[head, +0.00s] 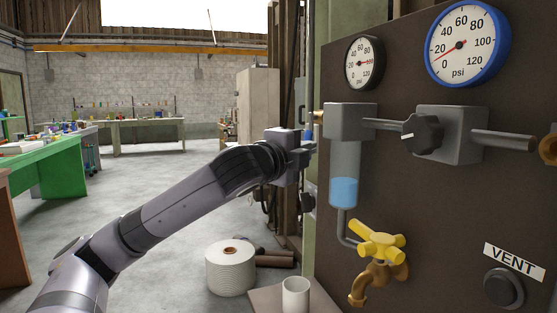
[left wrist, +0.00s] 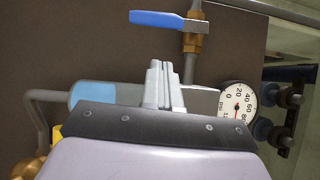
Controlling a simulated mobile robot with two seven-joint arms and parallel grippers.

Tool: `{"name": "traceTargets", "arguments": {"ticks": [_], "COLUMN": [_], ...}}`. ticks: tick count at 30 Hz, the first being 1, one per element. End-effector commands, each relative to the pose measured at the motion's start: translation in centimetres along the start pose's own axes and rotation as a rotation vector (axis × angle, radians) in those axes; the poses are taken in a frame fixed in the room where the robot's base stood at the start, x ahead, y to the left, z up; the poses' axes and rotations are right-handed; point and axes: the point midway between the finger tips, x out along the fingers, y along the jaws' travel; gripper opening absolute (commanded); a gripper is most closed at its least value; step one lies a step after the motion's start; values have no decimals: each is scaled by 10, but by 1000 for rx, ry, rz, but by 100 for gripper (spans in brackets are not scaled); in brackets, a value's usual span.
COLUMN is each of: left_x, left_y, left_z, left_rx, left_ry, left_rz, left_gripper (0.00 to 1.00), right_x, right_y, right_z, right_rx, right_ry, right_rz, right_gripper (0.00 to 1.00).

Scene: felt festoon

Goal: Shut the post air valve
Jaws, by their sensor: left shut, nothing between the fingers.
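In the left wrist view a blue lever handle (left wrist: 168,20) sits on a brass valve body (left wrist: 192,42) on a grey pipe. The lever points left in the picture, crosswise to the pipe. In the head view, a small bit of blue (head: 308,132) shows by the gripper at the panel's left edge; the valve is mostly hidden there. My left gripper (head: 310,146) is beside that edge. In the left wrist view its fingertips (left wrist: 160,64) are closed together and empty, a short way below the lever, with a visible gap. My right gripper is not in view.
The dark panel (head: 420,210) carries a small gauge (head: 364,63), a blue-rimmed gauge (head: 467,40), a black knob (head: 422,134), a yellow-handled tap (head: 377,240) and a VENT button (head: 503,288). A white cup (head: 295,295) stands below.

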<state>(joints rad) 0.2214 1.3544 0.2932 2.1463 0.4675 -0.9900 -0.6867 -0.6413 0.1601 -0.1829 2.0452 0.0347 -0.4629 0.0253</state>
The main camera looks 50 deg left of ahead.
Motion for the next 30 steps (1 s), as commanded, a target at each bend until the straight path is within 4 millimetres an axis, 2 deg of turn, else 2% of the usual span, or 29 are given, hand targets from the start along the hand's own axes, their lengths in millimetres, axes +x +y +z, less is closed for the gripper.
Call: {"name": "traceTargets", "arguments": {"ticks": [1,4,18,23,30], "left_x": [-5,-15,-79,-88,-89], "left_y": [6,6,0,-1,-1], "left_z": [0,0,0,0,0], "left_rx": [0,2,0,1,2], "left_ry": [0,0,1,-1,-1], "left_rz": [3,4,3,3,4], "left_gripper": [0,0,0,0,0], "right_x": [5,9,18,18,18], "right_y": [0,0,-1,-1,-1], "right_z": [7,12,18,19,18], "right_rx": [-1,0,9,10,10], "right_ry": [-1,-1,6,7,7], "right_rz": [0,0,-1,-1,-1], "right_gripper": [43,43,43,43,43]}}
